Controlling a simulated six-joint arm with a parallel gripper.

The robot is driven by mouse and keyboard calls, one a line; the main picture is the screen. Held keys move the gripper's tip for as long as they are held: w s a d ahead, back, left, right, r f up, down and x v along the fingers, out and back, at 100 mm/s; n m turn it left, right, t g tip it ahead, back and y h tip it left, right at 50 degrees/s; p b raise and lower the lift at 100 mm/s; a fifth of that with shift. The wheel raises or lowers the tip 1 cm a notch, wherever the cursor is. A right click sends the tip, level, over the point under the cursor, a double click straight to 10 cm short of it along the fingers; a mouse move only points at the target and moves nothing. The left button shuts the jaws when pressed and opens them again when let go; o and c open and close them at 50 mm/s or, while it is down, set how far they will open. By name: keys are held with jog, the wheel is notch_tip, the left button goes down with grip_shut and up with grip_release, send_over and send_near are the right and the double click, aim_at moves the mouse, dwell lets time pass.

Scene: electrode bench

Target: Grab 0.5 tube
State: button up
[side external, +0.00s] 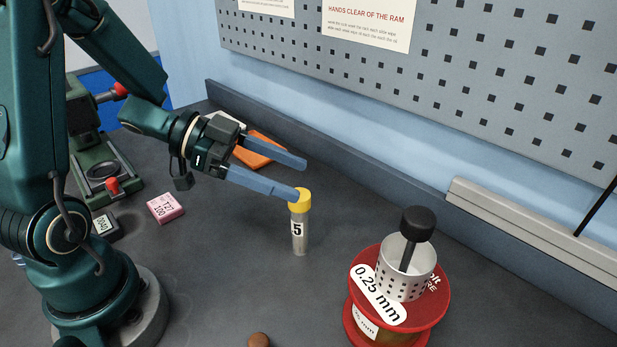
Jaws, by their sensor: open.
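A clear tube (299,232) with a yellow cap and a label showing a "5" stands upright on the dark bench, near the middle of the side external view. The rest of its label is turned out of sight. My gripper (302,179) is open, with its two long blue-grey fingers pointing right. The nearer fingertip overlaps the yellow cap in the picture. The farther fingertip is behind and above the cap. I cannot tell whether a finger touches the cap.
A red spool (413,323) marked "0.25 mm" stands at front right, with a perforated metal cup (398,283) on it holding a black-headed tool (417,224). A pink box (165,208) lies at left. An orange object (262,150) lies behind my gripper. A brown knob (259,340) is at the front edge.

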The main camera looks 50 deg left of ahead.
aim_at(308, 200)
jog(key=shift+w+d+f, duration=0.5)
jog(key=shift+d+f, duration=0.1)
jog(key=shift+f, duration=0.25)
jog(key=shift+w+d+f, duration=0.5)
jog(key=shift+d+f, duration=0.15)
jog(key=shift+f, duration=0.25)
jog(key=shift+w+d+f, duration=0.5)
jog(key=shift+d+f, duration=0.1)
jog(key=shift+f, duration=0.25)
grip_shut()
